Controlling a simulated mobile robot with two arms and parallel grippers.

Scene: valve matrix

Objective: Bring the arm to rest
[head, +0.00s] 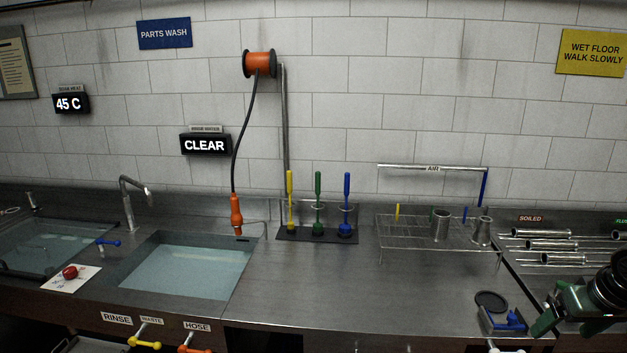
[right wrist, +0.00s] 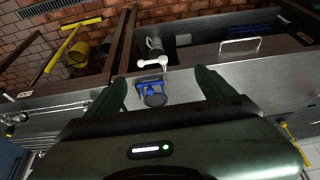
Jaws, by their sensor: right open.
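My right gripper (head: 567,322) is dark green and open. It is at the lower right of the head view, above the right end of the counter's front. In the right wrist view, its two fingers (right wrist: 160,88) stand wide apart with nothing held between them. A small blue fitting (head: 511,320) with a black round disc (head: 491,301) sits on the counter, left of the gripper. In the right wrist view the blue fitting (right wrist: 150,87) shows in the gap between the fingers, apart from them. My left gripper is not in view.
A wire rack (head: 440,250) with metal cups stands at the counter's back. Metal tubes (head: 545,245) lie under the SOILED sign. Yellow, green and blue brushes (head: 318,220) stand mid-counter. A rinse basin (head: 190,268) is left. The middle counter (head: 330,285) is clear. A white handle (right wrist: 152,62) juts from the front.

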